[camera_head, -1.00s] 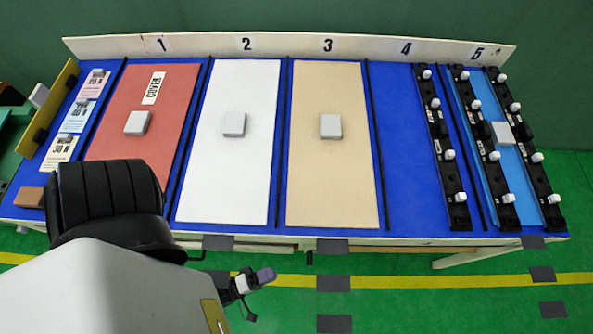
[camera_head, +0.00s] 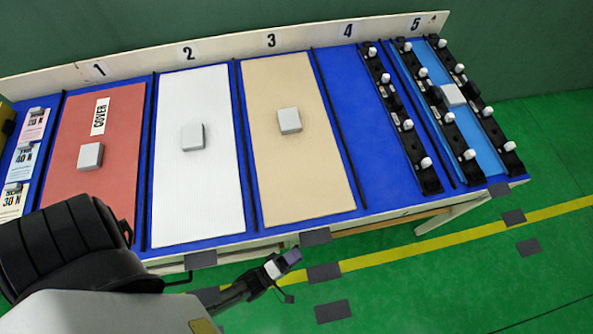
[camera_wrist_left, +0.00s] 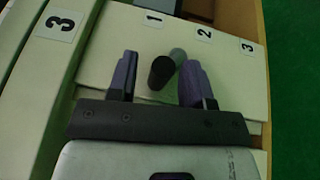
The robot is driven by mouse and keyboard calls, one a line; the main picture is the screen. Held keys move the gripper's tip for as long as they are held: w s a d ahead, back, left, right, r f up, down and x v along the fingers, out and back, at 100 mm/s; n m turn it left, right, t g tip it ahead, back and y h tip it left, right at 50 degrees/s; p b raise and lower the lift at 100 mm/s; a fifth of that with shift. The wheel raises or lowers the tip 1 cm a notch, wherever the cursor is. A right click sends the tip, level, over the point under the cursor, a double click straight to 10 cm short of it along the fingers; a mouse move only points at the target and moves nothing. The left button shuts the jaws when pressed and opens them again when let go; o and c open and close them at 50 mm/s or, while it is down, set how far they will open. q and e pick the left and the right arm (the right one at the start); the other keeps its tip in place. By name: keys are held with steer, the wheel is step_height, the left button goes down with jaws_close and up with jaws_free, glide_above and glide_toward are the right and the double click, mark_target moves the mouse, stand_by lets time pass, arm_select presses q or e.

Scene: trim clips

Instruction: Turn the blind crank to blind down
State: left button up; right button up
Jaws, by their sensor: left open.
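My left gripper (camera_head: 288,260) is out past the table's front edge in the head view, below the tan panel. In the left wrist view my left gripper (camera_wrist_left: 158,82) is open, with two purple-grey fingers apart. Between them shows a dark round-ended knob (camera_wrist_left: 161,72) with a grey-green cylinder (camera_wrist_left: 178,58) beside it, in front of a pale panel labelled 1, 2, 3. This may be the crank handle; I cannot tell for sure, nor whether the fingers touch it. No blind can be made out. My right gripper is not in view.
The blue table (camera_head: 352,135) carries red (camera_head: 75,165), white (camera_head: 200,205) and tan (camera_head: 300,175) panels, each with a grey block. Black clip rails (camera_head: 405,125) with white knobs stand at the right.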

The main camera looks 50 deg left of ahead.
arm_select(q)
steer(key=shift+w+d, duration=0.1)
steer(key=shift+w, duration=0.25)
steer(key=shift+r, duration=0.1)
steer(key=c, duration=0.8)
